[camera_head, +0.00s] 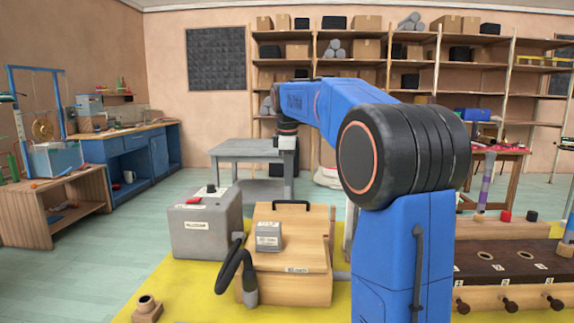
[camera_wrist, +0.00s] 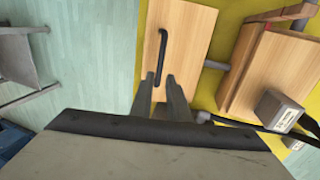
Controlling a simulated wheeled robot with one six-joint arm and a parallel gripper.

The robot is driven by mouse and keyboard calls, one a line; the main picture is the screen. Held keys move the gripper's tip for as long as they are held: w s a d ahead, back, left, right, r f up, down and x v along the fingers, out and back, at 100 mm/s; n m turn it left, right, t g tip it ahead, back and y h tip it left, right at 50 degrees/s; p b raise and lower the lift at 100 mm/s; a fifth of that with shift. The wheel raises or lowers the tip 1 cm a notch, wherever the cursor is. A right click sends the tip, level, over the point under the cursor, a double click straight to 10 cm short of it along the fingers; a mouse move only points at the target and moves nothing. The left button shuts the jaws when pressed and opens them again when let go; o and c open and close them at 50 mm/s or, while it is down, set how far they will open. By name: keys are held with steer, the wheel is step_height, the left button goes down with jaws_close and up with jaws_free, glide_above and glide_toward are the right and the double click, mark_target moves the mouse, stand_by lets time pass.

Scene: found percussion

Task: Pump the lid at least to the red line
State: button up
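The lid is a pale wooden panel (camera_wrist: 190,40) with a black bar handle (camera_wrist: 162,52), seen from above in the wrist view. In the head view the handle (camera_head: 291,203) shows at the back of the wooden box (camera_head: 300,286). My gripper (camera_wrist: 161,78) is open in the wrist view, its two dark fingers apart and pointing towards the handle's near end. That end appears between the fingertips; I cannot tell whether they touch it or hover above. In the head view my gripper hangs behind the box, small and unclear. I cannot make out a red line clearly.
A grey control box (camera_head: 206,222) with a red button stands left of the wooden box. A black hose (camera_head: 230,262) curves at its front, and a small grey labelled unit (camera_head: 268,236) sits on top. A grey table (camera_head: 245,150) stands behind.

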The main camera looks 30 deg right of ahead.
mark_target(289, 202)
steer(key=x, duration=1.1)
steer(key=shift+c, duration=0.6)
jaws_close()
steer(key=shift+d, duration=0.1)
